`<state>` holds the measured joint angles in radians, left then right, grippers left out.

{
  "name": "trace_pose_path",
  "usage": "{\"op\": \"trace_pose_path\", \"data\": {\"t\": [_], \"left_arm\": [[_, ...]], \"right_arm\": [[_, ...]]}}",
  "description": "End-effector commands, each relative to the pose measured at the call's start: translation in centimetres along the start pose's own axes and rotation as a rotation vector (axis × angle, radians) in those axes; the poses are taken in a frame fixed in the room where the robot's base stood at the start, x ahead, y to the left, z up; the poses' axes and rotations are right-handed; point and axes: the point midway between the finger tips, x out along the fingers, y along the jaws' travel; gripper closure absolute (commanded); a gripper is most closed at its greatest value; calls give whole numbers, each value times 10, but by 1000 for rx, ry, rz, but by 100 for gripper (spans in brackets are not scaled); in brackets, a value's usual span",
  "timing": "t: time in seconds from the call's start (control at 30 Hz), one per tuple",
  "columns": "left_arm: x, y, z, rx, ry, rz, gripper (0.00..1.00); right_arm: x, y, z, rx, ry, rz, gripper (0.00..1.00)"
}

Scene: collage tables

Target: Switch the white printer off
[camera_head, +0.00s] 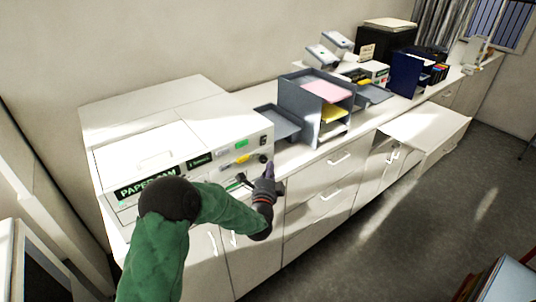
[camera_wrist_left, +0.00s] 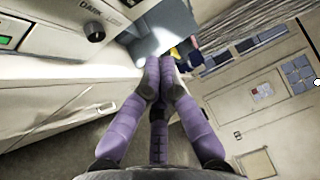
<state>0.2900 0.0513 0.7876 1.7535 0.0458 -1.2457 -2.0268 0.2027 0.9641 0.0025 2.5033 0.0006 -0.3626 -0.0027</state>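The white printer (camera_head: 220,112) stands at the left end of the counter. Its front panel carries a "PAPER JAM" label, a lit green button (camera_head: 241,143), a yellow button (camera_head: 243,159) and dark round knobs at the right end. My left gripper (camera_head: 269,170) is just in front of the panel's right end, below the knobs. In the left wrist view its purple fingers (camera_wrist_left: 160,62) are together with nothing seen between them. A dark knob (camera_wrist_left: 94,31) by the word "DARK" is left of the fingertips, apart from them. My right gripper is not in view.
A grey paper tray rack (camera_head: 300,98) with pink and yellow sheets stands right of the printer. Further right are a dark machine (camera_head: 383,41), a blue file holder (camera_head: 406,74) and a protruding white surface (camera_head: 425,125). The floor before the drawers is clear.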

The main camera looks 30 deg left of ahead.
Motion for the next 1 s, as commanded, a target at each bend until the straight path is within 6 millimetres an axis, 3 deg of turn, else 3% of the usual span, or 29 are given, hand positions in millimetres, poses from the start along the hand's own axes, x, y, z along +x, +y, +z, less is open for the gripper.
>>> {"op": "trace_pose_path", "data": {"t": [0.57, 0.6, 1.0], "left_arm": [[98, 0, 0, -1, 0, 0, 100], [102, 0, 7, 0, -3, -1, 100], [122, 0, 28, -1, 0, 0, 100]], "right_arm": [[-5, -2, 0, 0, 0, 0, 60], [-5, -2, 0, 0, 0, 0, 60], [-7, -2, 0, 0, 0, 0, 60]]}}
